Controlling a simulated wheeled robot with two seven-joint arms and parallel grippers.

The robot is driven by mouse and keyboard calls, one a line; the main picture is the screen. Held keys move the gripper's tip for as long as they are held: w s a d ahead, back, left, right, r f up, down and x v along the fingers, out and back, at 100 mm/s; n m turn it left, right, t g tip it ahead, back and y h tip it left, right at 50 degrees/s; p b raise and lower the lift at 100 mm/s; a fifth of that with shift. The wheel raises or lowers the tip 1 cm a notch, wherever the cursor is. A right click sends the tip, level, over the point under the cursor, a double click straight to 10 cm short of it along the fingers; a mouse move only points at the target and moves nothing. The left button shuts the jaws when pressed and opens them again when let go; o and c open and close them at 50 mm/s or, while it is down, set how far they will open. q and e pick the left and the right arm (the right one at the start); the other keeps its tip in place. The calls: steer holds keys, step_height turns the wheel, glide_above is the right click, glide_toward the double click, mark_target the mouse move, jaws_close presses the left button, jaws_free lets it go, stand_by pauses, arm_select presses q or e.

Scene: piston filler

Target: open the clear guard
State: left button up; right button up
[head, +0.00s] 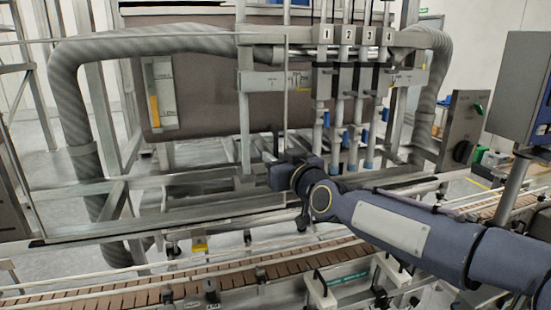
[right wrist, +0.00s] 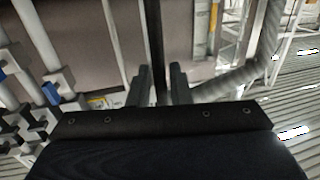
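The clear guard (head: 285,95) is a see-through panel with a thin grey frame in front of the filler. It looks closed, though its clear sheet is hard to make out. A dark upright handle (head: 276,140) stands near its right edge. My right gripper (head: 277,163) is at this handle, its fingers partly hidden by the wrist in the head view. In the right wrist view the two fingers (right wrist: 160,85) stand close together on either side of a dark upright bar (right wrist: 153,35), which looks like the handle. My left gripper is out of view.
Numbered filling nozzles (head: 350,100) stand just right of the gripper. A slatted conveyor (head: 130,300) with rails runs along the front. A grey control box (head: 465,130) with a black knob is at the right. Ribbed hoses (head: 68,100) flank the machine.

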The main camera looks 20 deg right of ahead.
steer(key=shift+o, duration=0.5)
steer(key=b+v, duration=0.1)
steer(key=v, duration=0.6)
steer(key=shift+s, duration=0.4)
steer(key=shift+d, duration=0.1)
steer(key=s+d+f+m+g, duration=0.1)
steer(key=s+f+m+g, duration=0.3)
steer(key=s+f+g, duration=0.8)
steer(key=s+f, duration=1.5)
steer(key=s, duration=0.1)
steer(key=shift+d, duration=0.4)
steer(key=shift+r, duration=0.1)
